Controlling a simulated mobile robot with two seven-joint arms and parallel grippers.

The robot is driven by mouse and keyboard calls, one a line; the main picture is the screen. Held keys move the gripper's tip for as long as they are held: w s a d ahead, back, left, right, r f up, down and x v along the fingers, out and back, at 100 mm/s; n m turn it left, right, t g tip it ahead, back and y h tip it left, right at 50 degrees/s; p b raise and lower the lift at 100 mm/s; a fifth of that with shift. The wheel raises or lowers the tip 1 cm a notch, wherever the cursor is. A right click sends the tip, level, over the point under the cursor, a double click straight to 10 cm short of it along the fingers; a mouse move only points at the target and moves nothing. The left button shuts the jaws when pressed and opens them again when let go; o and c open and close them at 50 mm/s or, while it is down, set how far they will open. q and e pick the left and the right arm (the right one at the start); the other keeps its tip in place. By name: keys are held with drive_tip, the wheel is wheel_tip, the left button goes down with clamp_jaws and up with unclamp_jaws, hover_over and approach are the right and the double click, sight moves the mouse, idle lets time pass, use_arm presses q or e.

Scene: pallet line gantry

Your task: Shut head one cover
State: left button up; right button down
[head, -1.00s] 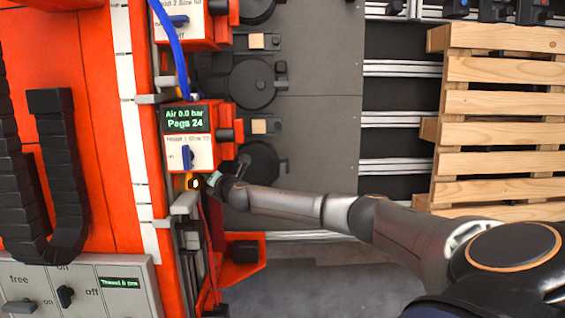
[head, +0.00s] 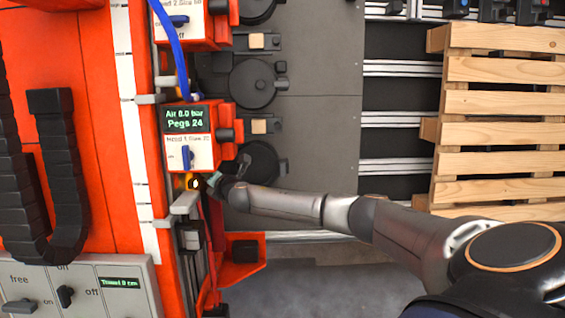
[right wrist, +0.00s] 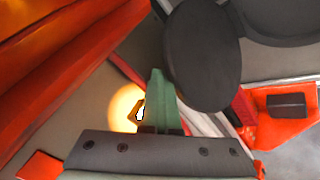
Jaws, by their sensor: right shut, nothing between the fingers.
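Head one is the orange box (head: 188,138) with a green-lettered display reading "Air 0.0 bar, Pegs 24" and a white label plate with a blue lever (head: 187,157). My right gripper (head: 211,181) is just below this box, at the orange machine's edge. In the right wrist view its green fingers (right wrist: 160,100) are together and empty, beside a glowing amber lamp (right wrist: 126,106). Whether they touch anything is unclear. I cannot clearly make out the cover; the gripper and arm hide part of the area under the head. My left gripper is out of view.
A black cable chain (head: 62,175) and a switch panel (head: 75,290) are at the left. Round black parts (head: 258,84) lie on the grey plate to the right of the heads. A wooden pallet (head: 500,130) stands at the right. An orange bracket (head: 245,265) sticks out below the gripper.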

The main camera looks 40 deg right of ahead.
drive_tip(key=shift+s+d+f, duration=0.15)
drive_tip(key=shift+d+f, duration=0.45)
drive_tip(key=shift+d, duration=0.05)
drive_tip(key=s+d+p, duration=0.1)
drive_tip(key=s+d, duration=0.1)
drive_tip(key=s+d+p, duration=0.1)
drive_tip(key=d, duration=0.1)
drive_tip(key=shift+s+d+r, duration=0.15)
drive_tip(key=shift+s+d, duration=0.05)
drive_tip(key=shift+s, duration=0.15)
drive_tip(key=shift+a, duration=0.1)
idle(0.4)
drive_tip(key=shift+s+d+f, duration=0.1)
drive_tip(key=shift+s+d, duration=0.15)
drive_tip(key=shift+d, duration=0.3)
drive_tip(key=shift+s+d+f, duration=0.1)
drive_tip(key=shift+s+d, duration=0.15)
drive_tip(key=shift+d, duration=0.35)
drive_tip(key=shift+s+d+f, duration=0.1)
drive_tip(key=shift+s+d, duration=0.15)
drive_tip(key=shift+d, duration=0.3)
